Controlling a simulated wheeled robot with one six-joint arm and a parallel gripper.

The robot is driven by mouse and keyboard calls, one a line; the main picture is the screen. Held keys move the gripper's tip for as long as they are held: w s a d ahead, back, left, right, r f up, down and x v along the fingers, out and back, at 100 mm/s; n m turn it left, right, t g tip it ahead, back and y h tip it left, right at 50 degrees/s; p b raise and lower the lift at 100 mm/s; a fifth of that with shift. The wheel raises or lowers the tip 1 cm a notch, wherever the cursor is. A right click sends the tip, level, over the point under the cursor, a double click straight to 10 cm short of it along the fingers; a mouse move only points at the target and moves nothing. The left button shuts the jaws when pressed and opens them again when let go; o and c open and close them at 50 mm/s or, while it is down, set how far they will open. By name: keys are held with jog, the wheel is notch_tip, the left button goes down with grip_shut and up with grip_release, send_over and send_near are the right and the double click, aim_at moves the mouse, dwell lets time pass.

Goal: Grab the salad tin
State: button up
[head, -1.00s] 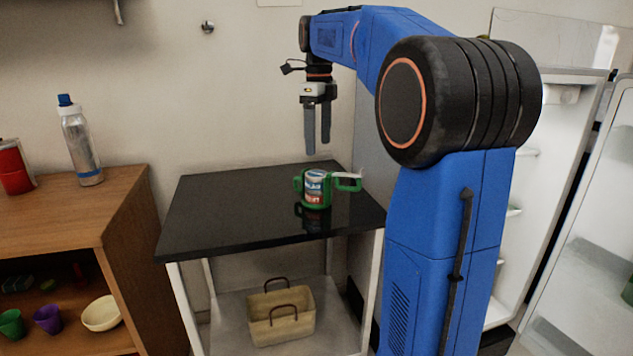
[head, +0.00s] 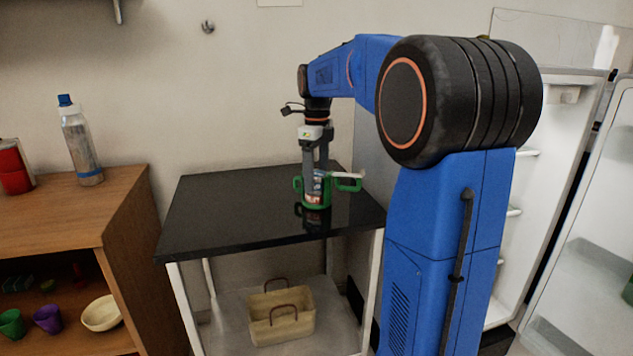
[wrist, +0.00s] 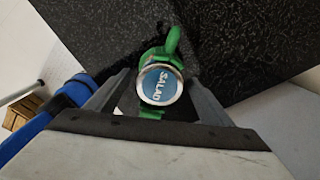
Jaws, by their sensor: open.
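The salad tin (wrist: 160,85) shows its round blue lid with the word SALAD in the wrist view. It stands upright in a green holder with handles (wrist: 173,40) on the black table. In the head view the tin (head: 318,188) is partly hidden behind my fingers, and the green holder (head: 317,204) shows around its base. My gripper (head: 316,192) points straight down at the tin. In the wrist view its two open fingers (wrist: 160,88) lie on either side of the tin, with no clear contact.
The black tabletop (head: 225,210) is clear to the left of the holder. A pale utensil-like thing (head: 345,175) sticks out at the holder's right. A beige basket (head: 282,315) is on the shelf below. A wooden cabinet (head: 75,215) with a bottle (head: 80,142) stands at left.

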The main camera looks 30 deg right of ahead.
jog(key=c, duration=1.3)
jog(key=shift+o, duration=0.2)
